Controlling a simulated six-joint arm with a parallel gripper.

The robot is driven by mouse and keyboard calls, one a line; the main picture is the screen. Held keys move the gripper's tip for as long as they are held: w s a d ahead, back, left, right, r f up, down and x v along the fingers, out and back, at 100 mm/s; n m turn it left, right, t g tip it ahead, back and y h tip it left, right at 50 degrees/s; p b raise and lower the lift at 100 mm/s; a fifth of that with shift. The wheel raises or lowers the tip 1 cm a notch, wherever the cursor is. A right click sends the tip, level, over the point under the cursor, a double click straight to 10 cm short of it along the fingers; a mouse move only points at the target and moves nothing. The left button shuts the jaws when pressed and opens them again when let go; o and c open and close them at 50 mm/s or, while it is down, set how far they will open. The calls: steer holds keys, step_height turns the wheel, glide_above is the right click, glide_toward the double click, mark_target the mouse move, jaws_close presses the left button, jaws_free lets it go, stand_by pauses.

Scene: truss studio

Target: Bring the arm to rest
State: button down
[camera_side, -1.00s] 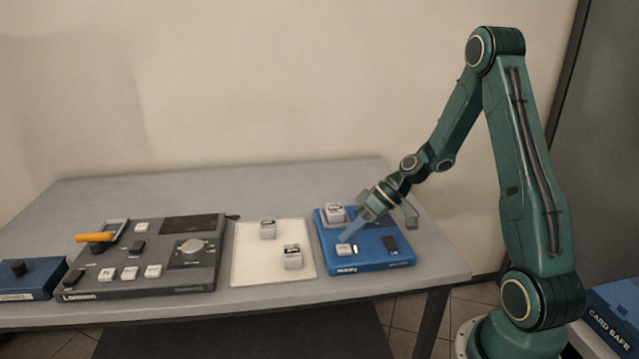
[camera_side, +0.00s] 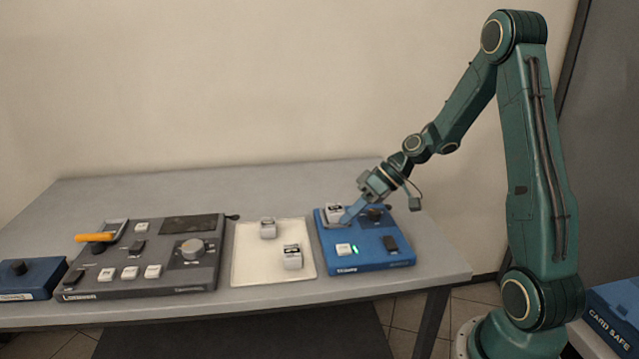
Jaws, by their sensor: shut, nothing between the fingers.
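My gripper (camera_side: 346,220) is above the back part of the blue device (camera_side: 372,263) at the right end of the table. Its fingers are shut with nothing between them, pointing down and to the left, close to a grey-white block (camera_side: 333,212) on the device. I cannot tell whether the fingertips touch the block. The device also has a white button (camera_side: 344,249), a small lit green light (camera_side: 355,248), a dark switch (camera_side: 390,243) and a dark knob partly behind my gripper.
A white tray (camera_side: 250,278) holds two grey-white blocks (camera_side: 268,228) (camera_side: 292,257). Left of it are a dark console (camera_side: 190,277) with an orange-handled lever (camera_side: 95,237) and a small blue box (camera_side: 35,280). The back of the grey table (camera_side: 200,187) is clear.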

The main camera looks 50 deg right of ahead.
stand_by(0.4)
steer(key=s+a+r+g+h, duration=0.2)
steer(key=s+a+r+h, duration=0.2)
steer(key=s+a+r, duration=0.4)
steer(key=s+a+r+t+h, duration=0.1)
steer(key=s+r, duration=0.2)
steer(key=s, duration=0.2)
steer(key=s+a+r+m+h, duration=0.1)
steer(key=s+r+h, duration=0.1)
steer(key=s, duration=0.4)
steer(key=shift+s+a+r+t, duration=0.25)
steer(key=shift+a+r+t, duration=0.15)
steer(key=shift+r, duration=0.45)
